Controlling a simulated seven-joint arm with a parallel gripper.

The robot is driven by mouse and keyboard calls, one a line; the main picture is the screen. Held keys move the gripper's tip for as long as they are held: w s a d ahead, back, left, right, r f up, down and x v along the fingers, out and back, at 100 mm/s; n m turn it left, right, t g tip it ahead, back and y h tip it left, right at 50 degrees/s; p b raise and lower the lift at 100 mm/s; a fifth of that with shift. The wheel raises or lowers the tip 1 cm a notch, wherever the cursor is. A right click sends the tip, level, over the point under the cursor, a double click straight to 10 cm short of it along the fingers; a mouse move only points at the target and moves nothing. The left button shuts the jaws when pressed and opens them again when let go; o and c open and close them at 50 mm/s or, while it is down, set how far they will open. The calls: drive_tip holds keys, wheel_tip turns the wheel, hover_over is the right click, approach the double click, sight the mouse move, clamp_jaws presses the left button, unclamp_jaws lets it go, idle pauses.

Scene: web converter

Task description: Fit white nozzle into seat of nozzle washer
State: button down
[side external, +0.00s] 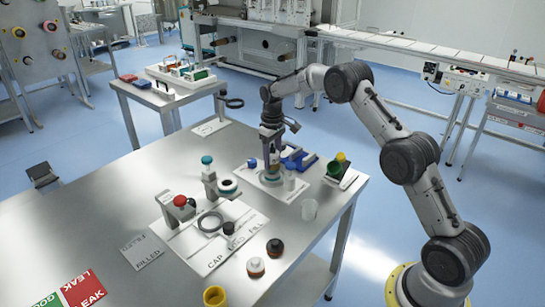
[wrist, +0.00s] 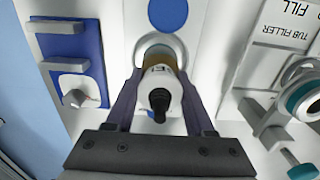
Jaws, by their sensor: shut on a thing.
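My gripper (side external: 272,165) points down over the small mat at the table's far right. In the wrist view its two fingers (wrist: 158,100) are closed on the sides of a white black-tipped piece (wrist: 158,78), with a tan part beyond it. I cannot tell for sure that this is the white nozzle. A round grey seat (wrist: 152,40), probably the nozzle washer's, lies beyond the piece; it shows as a grey base (side external: 270,180) in the side view. The held piece hides the seat's middle, so contact is unclear.
A blue rack (side external: 300,159) with pale parts stands close beside; it also shows in the wrist view (wrist: 75,60). A white cylinder (side external: 290,182) is near my gripper.

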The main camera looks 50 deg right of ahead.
drive_tip(key=shift+f, duration=0.85)
idle(0.3)
drive_tip(key=shift+c, duration=0.9)
unclamp_jaws()
wheel_tip(320, 180, up, 14)
drive_tip(key=shift+f, duration=0.1)
